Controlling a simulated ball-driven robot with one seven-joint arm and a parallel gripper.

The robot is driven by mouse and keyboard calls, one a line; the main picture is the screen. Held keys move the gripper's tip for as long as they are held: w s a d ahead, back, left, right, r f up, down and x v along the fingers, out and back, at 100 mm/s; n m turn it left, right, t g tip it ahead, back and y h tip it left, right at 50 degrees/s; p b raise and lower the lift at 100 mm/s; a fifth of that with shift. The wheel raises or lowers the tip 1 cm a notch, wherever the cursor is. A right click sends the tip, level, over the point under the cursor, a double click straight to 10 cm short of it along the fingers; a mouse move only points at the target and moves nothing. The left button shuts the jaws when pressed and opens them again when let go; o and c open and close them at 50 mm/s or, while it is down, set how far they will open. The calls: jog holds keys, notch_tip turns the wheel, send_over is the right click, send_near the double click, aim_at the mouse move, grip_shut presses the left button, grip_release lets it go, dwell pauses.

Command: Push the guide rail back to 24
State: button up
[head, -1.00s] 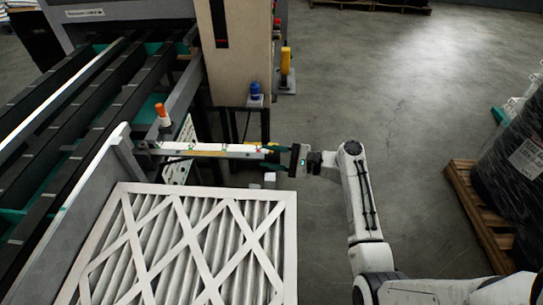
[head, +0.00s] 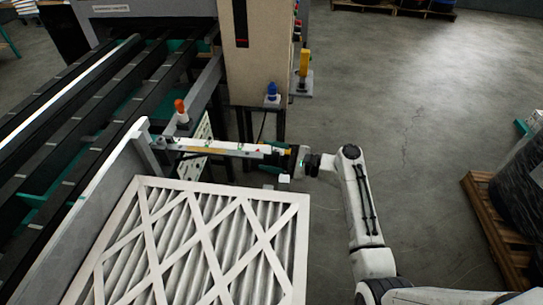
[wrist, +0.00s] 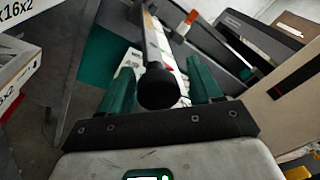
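The guide rail (head: 85,210) is a long grey wall with a pale top edge, left of the boxed filter (head: 205,245). A white bar (head: 225,149) with coloured marks reaches right from near the rail's far end; its figures are too small to read. In the wrist view the bar (wrist: 152,42) ends in a round black knob (wrist: 157,88). My gripper (head: 297,160) is at the bar's right end. In the wrist view its green fingers (wrist: 160,75) stand apart on either side of the knob, with narrow gaps. Whether the palm touches the knob cannot be told.
An orange-topped post (head: 181,112) stands beside the bar. A beige cabinet (head: 262,60) with a blue knob (head: 271,92) stands behind. A pallet (head: 497,225) with a wrapped load is at right. The floor between is clear.

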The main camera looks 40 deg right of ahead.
jog(key=b+v, duration=0.1)
jog(key=v, duration=0.9)
jog(key=shift+s+d+b, duration=0.2)
jog(key=shift+s+b, duration=0.15)
jog(key=shift+b, duration=0.05)
jog(key=shift+c, duration=0.4)
